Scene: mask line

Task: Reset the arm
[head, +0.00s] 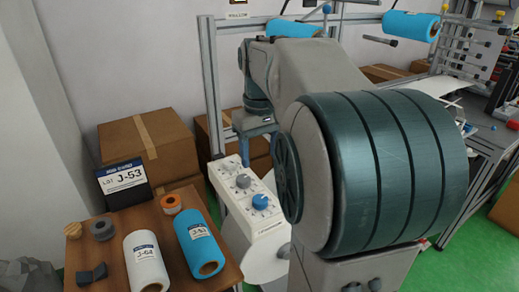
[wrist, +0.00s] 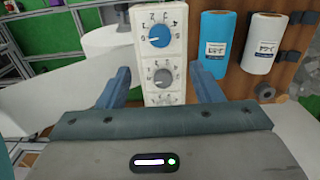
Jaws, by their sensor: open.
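My gripper (wrist: 160,72) is open and empty, its two blue fingers apart on either side of a white control box (wrist: 176,18) in the wrist view. The box has a blue knob (wrist: 158,34) and grey knobs (wrist: 162,76). In the head view my gripper (head: 246,140) hangs near the far end of the same white box (head: 236,213), partly hidden by my arm. I cannot tell whether the fingers touch the box. My arm fills the middle and right of the head view and hides much behind it.
Cardboard boxes (head: 150,148) stand behind. A metal frame (head: 212,80) with blue rolls (head: 411,25) stands at the back.

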